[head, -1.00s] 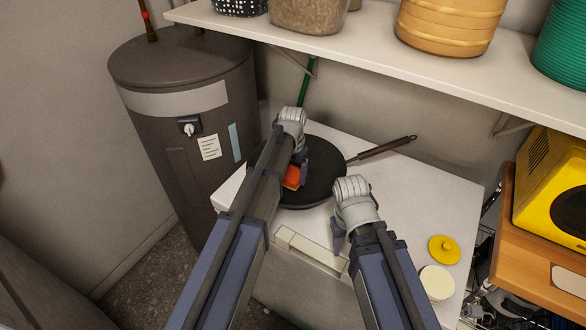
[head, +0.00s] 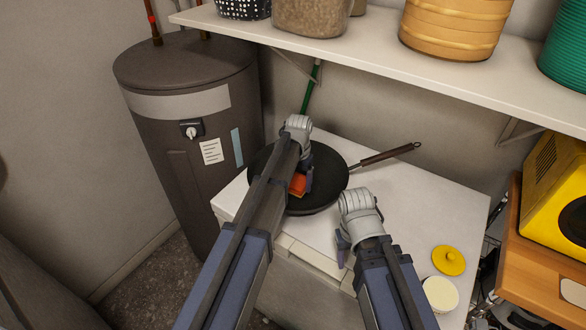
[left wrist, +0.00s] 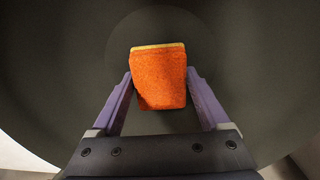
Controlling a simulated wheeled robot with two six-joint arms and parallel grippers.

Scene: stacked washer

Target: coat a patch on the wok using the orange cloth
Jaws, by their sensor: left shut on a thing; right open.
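A black wok (head: 325,186) with a brown handle (head: 390,154) pointing back right sits on the white washer top. The orange cloth (head: 298,184) is a folded, block-like piece low inside the wok. My left gripper (head: 306,184) is down in the wok, shut on the cloth. In the left wrist view the cloth (left wrist: 160,78) sits between my left gripper's fingers (left wrist: 160,95), with the wok's dark surface (left wrist: 235,60) behind it. I cannot tell whether the cloth touches that surface. My right gripper (head: 343,248) is open and empty above the washer's front edge, right of the wok.
A yellow lid (head: 448,260) and a cream round container (head: 440,293) are at the right of the washer top (head: 405,205). A dark water heater (head: 190,130) stands left. A shelf (head: 370,70) with containers hangs above. A yellow appliance (head: 555,195) is at far right.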

